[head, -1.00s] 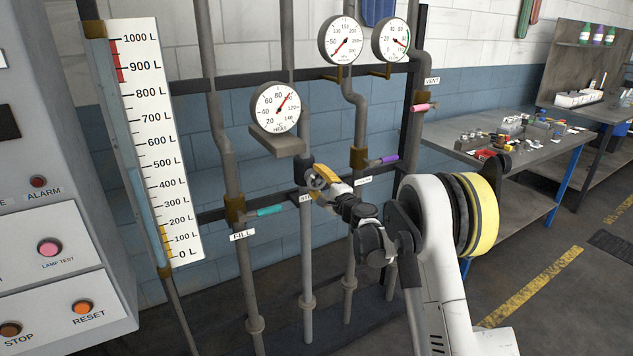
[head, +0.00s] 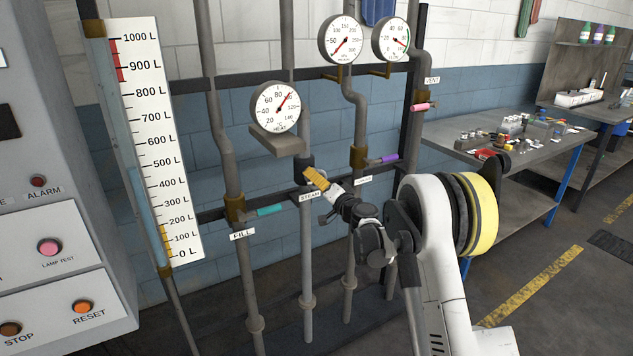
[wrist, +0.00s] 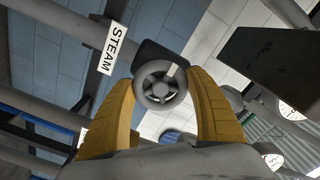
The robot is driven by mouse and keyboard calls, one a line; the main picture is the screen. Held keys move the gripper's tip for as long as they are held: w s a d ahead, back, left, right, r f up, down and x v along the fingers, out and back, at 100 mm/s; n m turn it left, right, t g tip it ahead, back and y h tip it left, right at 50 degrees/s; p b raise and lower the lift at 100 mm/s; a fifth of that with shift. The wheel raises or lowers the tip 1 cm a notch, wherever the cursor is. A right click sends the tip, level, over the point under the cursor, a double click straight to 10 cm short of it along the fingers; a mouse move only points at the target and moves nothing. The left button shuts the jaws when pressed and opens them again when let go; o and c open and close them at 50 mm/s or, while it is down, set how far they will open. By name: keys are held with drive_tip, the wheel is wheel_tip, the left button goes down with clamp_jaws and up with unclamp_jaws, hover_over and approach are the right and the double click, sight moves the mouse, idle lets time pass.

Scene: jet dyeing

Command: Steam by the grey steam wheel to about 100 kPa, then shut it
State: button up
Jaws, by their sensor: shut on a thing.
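The grey steam wheel (wrist: 160,86) sits on a dark valve body (head: 304,166) on the steam pipe, beside the STEAM label (wrist: 112,48). My gripper (head: 314,178) has yellow fingers, which are on both sides of the wheel in the wrist view (wrist: 161,80), shut on it. In the head view the fingers hide the wheel. The HEAT gauge (head: 277,107) above has its red needle pointing up and right, around 90 to 100. The upper middle gauge (head: 340,40) has its needle pointing down-left, near the low end. The upper right gauge (head: 390,40) has a green arc.
Nearby pipes carry a teal FILL lever (head: 269,210), a purple lever (head: 383,160) and a pink VENT lever (head: 424,107). A level scale (head: 155,140) and a control panel (head: 60,230) stand at left. A cluttered workbench (head: 540,165) is at right.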

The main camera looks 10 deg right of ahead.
drive_tip(key=shift+n, duration=0.6)
drive_tip(key=o, duration=1.2)
drive_tip(key=v, duration=1.2)
